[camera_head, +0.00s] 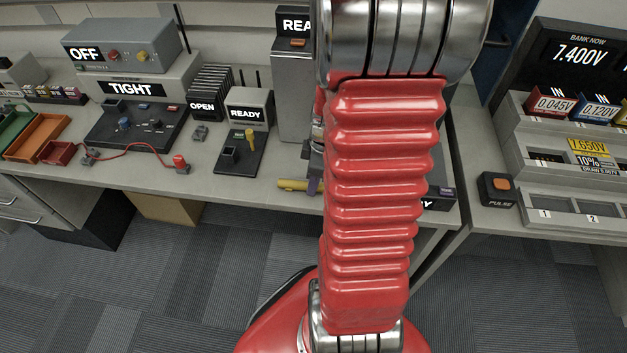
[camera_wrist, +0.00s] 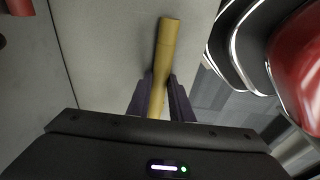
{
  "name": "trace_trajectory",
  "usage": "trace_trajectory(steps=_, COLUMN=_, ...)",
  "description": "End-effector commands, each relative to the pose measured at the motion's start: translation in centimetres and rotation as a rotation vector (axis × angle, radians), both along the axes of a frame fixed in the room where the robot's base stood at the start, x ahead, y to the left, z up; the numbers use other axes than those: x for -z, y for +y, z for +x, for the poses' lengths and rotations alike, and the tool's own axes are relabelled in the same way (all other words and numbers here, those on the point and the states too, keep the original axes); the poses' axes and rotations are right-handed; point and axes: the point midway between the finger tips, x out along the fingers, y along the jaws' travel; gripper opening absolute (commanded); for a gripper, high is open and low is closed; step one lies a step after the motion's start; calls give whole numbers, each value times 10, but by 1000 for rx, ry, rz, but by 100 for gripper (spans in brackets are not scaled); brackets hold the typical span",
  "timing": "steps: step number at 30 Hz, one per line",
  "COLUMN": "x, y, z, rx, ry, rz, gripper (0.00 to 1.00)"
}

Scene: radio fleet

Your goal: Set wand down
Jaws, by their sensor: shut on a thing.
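The yellow wand (camera_wrist: 168,40) is a cylinder that points away from my gripper in the wrist view. My gripper (camera_wrist: 161,88) is shut on it, with one dark purple finger on each side. In the head view the wand (camera_head: 293,185) lies level at the front edge of the grey bench, its free end to the left. My gripper (camera_head: 314,184) shows there only in part, behind my red arm. I cannot tell whether the wand touches the bench top.
A black stand (camera_head: 236,160) with a yellow upright piece stands left of the wand, before a box marked READY (camera_head: 249,112). A red lead (camera_head: 135,148) lies further left. A second bench with voltage slots (camera_head: 560,150) and a PULSE button box (camera_head: 496,188) is at right.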

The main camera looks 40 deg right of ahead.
Motion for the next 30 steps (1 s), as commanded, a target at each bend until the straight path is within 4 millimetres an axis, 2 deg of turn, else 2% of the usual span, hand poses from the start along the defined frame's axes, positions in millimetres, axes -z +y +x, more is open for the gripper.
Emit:
trace_trajectory(steps=5, x=1, y=0, z=0, rx=1, ry=1, rz=1, gripper=0)
trace_trajectory(steps=6, x=2, y=0, z=0, rx=1, ry=0, rz=0, gripper=20)
trace_trajectory(steps=14, x=2, y=0, z=0, rx=1, ry=0, rz=0, gripper=38)
trace_trajectory(steps=23, x=0, y=0, z=0, rx=1, ry=0, rz=0, gripper=38)
trace_trajectory(steps=30, x=-15, y=-2, z=-1, rx=1, ry=-3, rz=0, gripper=38)
